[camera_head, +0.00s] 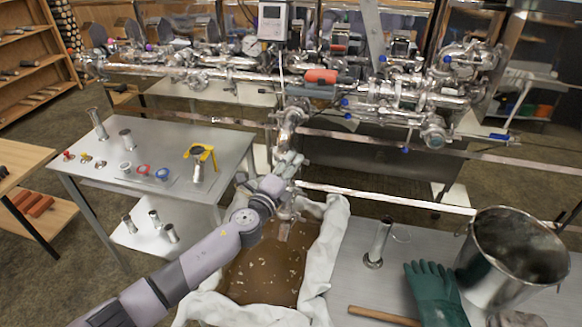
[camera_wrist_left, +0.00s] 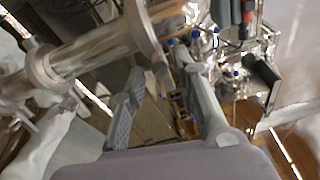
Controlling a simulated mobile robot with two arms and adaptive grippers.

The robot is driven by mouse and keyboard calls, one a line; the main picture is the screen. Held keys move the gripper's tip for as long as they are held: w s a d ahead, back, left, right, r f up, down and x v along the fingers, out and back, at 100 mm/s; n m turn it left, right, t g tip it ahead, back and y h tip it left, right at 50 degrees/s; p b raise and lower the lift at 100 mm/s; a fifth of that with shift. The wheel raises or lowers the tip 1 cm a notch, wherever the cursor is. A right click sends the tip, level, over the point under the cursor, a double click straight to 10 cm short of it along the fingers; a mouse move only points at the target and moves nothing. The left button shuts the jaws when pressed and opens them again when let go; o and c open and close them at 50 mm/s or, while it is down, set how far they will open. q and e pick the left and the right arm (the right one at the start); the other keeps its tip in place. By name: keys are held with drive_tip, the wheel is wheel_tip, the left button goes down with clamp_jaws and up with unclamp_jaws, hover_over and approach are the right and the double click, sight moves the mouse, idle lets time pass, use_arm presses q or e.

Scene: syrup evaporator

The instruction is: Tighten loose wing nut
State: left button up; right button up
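My left gripper (camera_head: 287,166) is at the vertical steel pipe (camera_head: 290,124) below the pipework, above the brown liquid. In the left wrist view its two fingers (camera_wrist_left: 163,92) stand apart with a gap between them, and I see nothing held. A steel pipe (camera_wrist_left: 92,52) with a clamp ring (camera_wrist_left: 145,32) around its joint lies just beyond the fingertips, up and to the left. A small metal part sits at the ring's lower end near the fingertips; I cannot tell whether it is the wing nut. My right gripper is not in view.
A cloth-lined vat of brown liquid (camera_head: 262,270) is below the gripper. On the right are a steel bucket (camera_head: 500,265), green gloves (camera_head: 436,295) and a metal tube (camera_head: 379,243). A table (camera_head: 210,140) with clamps and fittings stands left. Horizontal pipes (camera_head: 225,75) cross behind.

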use_arm(q)
clamp_jaws()
idle(0.3)
drive_tip(key=shift+m, duration=0.8)
drive_tip(key=shift+o, duration=1)
unclamp_jaws()
drive_tip(key=v, duration=1.2)
